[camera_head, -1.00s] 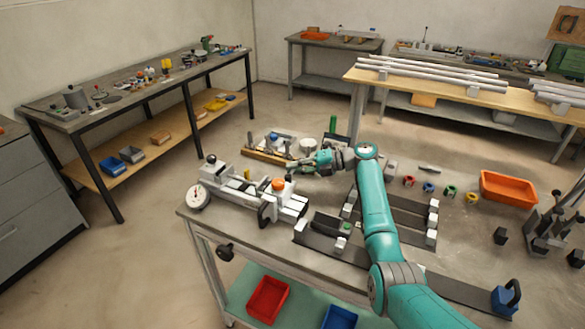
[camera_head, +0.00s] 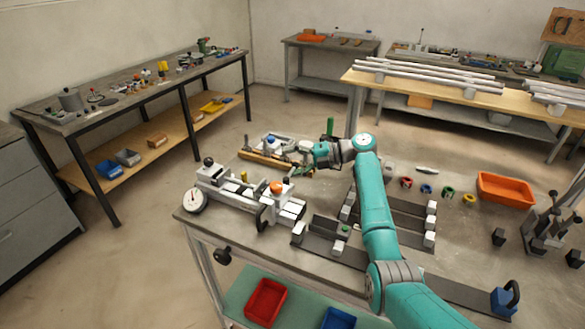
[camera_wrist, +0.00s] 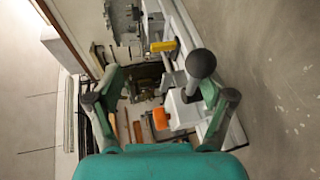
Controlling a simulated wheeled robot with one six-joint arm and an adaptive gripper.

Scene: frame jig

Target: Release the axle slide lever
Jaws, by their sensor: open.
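The white slide jig (camera_head: 225,184) stands on the near left of the bench. It has a round dial (camera_head: 194,200), an orange knob (camera_head: 276,187) and a yellow block (camera_head: 244,176). A black ball knob (camera_head: 209,161) rises at its left end. In the wrist view a black ball on a stem (camera_wrist: 201,63) stands close to the right finger, beside the jig's rail; I cannot tell whether they touch. The orange knob (camera_wrist: 161,118) and yellow block (camera_wrist: 163,46) also show there. My gripper (camera_head: 290,152) is open and empty behind the jig; its spread fingers (camera_wrist: 158,92) frame the wrist view.
A wooden-edged tray of parts (camera_head: 262,160) lies behind the jig. Dark rails with white blocks (camera_head: 400,205) lie to the right of it, under my arm. An orange bin (camera_head: 507,188) and small coloured rings (camera_head: 426,189) stand farther right.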

